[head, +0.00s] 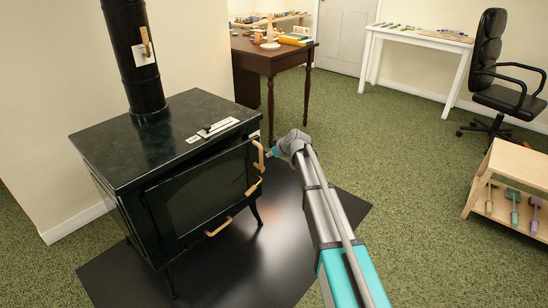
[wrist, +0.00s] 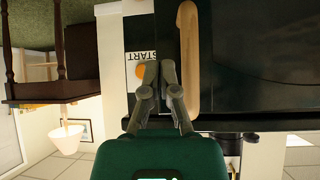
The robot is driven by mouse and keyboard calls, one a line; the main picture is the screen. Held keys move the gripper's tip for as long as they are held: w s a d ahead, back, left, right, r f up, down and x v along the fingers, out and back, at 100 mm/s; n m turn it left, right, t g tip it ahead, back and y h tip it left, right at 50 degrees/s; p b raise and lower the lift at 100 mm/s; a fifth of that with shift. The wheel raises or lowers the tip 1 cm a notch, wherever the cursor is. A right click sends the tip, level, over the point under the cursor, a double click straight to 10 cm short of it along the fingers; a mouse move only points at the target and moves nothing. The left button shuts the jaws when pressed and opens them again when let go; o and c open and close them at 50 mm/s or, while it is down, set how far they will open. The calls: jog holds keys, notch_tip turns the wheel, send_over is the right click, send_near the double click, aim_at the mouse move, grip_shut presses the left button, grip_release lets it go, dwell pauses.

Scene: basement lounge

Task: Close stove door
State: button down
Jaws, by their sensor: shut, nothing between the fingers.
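The black stove (head: 165,115) stands at the left in the head view, with its glass-fronted door (head: 205,190) facing the lower right. The door stands a little proud of the body; how far ajar is hard to tell. A pale wooden door handle (head: 258,156) is at the door's right edge. My gripper (head: 270,154) is just right of this handle. In the wrist view, my gripper (wrist: 160,72) is shut and empty, its fingertips close beside the wooden handle (wrist: 188,60). Whether they touch the stove or handle, I cannot tell.
Other wooden handles sit low on the stove front (head: 218,227). A black floor mat (head: 290,235) lies beneath the stove. A brown table (head: 270,58) is behind, a wooden shelf (head: 515,170) at right, and an office chair (head: 490,80) beyond. Green carpet between is clear.

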aim_at(252, 143)
jog(key=shift+w+a+f, duration=0.15)
jog(key=shift+w+a, duration=0.65)
jog(key=shift+a, duration=0.05)
jog(key=shift+w+a+f, duration=0.15)
jog(key=shift+w+a, duration=0.65)
jog(key=shift+a, duration=0.05)
jog(key=shift+w+a+r, duration=0.2)
jog(key=shift+w+a, duration=2.05)
jog(key=shift+a, duration=0.15)
jog(key=s+d+r+p, duration=0.6)
jog(key=s+d+p, duration=0.1)
jog(key=d, duration=0.3)
jog(key=shift+s+d+r, duration=0.2)
jog(key=shift+s, duration=0.3)
